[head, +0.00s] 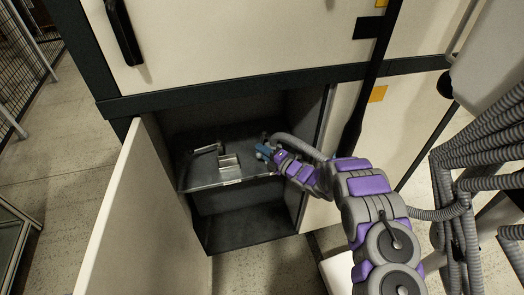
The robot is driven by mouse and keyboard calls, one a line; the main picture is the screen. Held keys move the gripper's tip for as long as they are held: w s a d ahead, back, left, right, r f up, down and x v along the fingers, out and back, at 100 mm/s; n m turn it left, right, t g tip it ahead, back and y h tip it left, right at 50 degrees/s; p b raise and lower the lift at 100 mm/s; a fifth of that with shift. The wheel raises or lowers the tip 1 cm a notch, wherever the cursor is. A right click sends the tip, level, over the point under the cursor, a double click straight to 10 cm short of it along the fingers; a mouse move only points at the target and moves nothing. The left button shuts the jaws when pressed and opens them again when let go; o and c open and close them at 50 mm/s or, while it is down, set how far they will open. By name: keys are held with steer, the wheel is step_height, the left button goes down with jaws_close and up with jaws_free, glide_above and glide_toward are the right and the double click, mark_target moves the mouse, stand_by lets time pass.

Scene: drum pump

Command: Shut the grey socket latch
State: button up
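A small light-grey metal piece (229,164), which may be the socket, sits on the shelf inside the open cabinet. A dark rod-like part (205,149) lies just left of it; I cannot tell whether this is the latch. My gripper (267,152) is at the end of the purple and grey arm, inside the cabinet and to the right of the grey piece, apart from it. A small blue part shows at its tip. The gripper is too small in the picture to tell its fingers' state.
The shelf (203,183) has an empty dark space below it. The cabinet's open door (140,225) stands at the left. A grey hose (297,144) curves beside my arm at the right. More ribbed hoses (480,150) hang at the far right.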

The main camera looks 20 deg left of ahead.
steer(key=o, duration=0.5)
steer(key=shift+s+a+f, duration=0.15)
steer(key=shift+s+a, duration=0.05)
steer(key=shift+s, duration=0.15)
steer(key=shift+o, duration=0.2)
steer(key=shift+w, duration=0.1)
steer(key=shift+d, duration=0.1)
steer(key=shift+d, duration=0.25)
steer(key=p+v, duration=0.2)
steer(key=v, duration=1.4)
steer(key=shift+s+d, duration=0.2)
steer(key=shift+d, duration=0.1)
